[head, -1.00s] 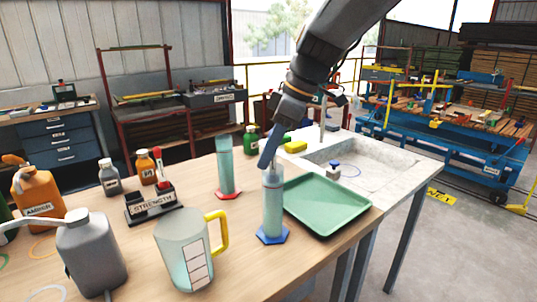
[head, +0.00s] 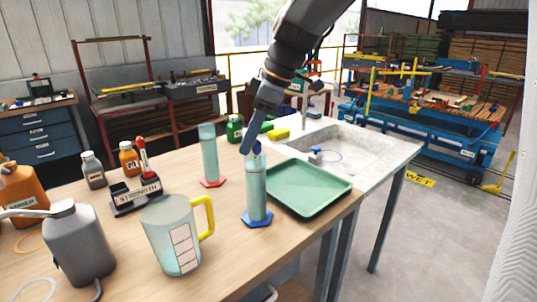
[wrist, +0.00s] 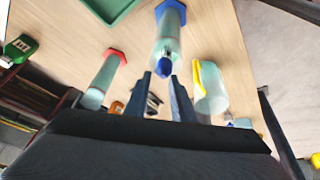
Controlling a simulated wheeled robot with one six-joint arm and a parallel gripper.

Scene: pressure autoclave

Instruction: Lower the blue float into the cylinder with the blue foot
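The cylinder with the blue foot (head: 257,195) stands upright on the table, a red ring around its upper part. It also shows in the wrist view (wrist: 169,30). The blue float (head: 257,148) is at the cylinder's mouth; in the wrist view the float (wrist: 165,68) is by the mouth, just beyond and between my fingertips. I cannot tell how deep it sits. My gripper (head: 247,147) is tilted down at the mouth. In the wrist view its two fingers (wrist: 161,76) stand apart, with a small gap beside the float.
A cylinder with a red foot (head: 210,155) stands behind to the left. A jug with a yellow handle (head: 160,222) is in front. A green tray (head: 335,190) lies close on the right, before the sink (head: 365,150). Bottles and a strength stand (head: 137,196) are at left.

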